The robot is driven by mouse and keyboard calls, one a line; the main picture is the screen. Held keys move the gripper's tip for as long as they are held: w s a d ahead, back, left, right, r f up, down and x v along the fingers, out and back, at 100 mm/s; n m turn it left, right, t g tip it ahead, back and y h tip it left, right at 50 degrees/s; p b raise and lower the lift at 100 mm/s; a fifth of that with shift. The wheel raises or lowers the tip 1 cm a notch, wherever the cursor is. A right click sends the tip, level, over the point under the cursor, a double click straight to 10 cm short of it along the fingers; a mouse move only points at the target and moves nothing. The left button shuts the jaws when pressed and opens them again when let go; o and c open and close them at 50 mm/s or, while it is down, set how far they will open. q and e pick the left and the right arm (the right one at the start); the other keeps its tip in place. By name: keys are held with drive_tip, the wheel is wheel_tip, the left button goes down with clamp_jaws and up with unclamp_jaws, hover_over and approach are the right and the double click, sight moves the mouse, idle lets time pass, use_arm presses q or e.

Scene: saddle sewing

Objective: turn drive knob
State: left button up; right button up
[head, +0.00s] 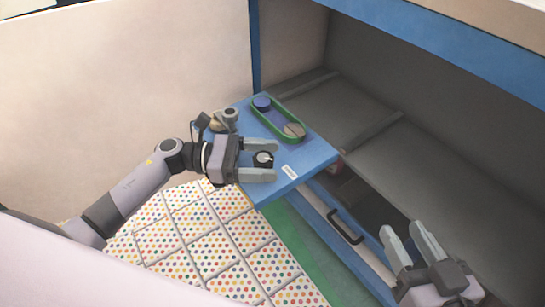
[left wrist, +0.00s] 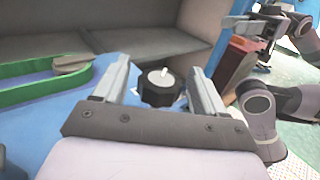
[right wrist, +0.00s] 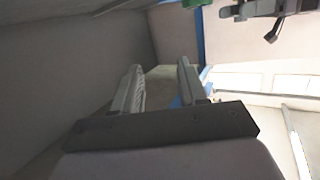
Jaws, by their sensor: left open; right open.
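The drive knob (head: 263,159) is a black knob with a light top and pointer, on the blue board (head: 312,152). In the left wrist view the knob (left wrist: 160,87) sits between the two fingers of my left gripper (head: 275,160), which is open around it. Gaps show on both sides, so the fingers do not appear to touch it. My right gripper (head: 411,236) is open and empty, at the lower right of the head view, well away from the board. The right wrist view shows its open fingers (right wrist: 160,88) with nothing between them.
A green belt loop (head: 278,122) runs around a blue pulley (head: 262,103) and a brownish pulley (head: 294,130) on the board. A white label (head: 290,171) lies near the knob. A drawer with a black handle (head: 345,227) is below. The grey shelf (head: 430,175) is clear.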

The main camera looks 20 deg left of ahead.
sight(243, 158)
use_arm(q)
drive_tip(key=v, duration=0.4)
drive_tip(key=shift+a, duration=0.1)
drive_tip(key=shift+s+a, duration=0.15)
drive_tip(key=shift+a, duration=0.35)
use_arm(e)
drive_tip(key=shift+w+a+f, duration=0.15)
drive_tip(key=shift+a+f, duration=0.05)
drive_tip(key=shift+a, duration=0.05)
drive_tip(key=shift+w+r, duration=0.1)
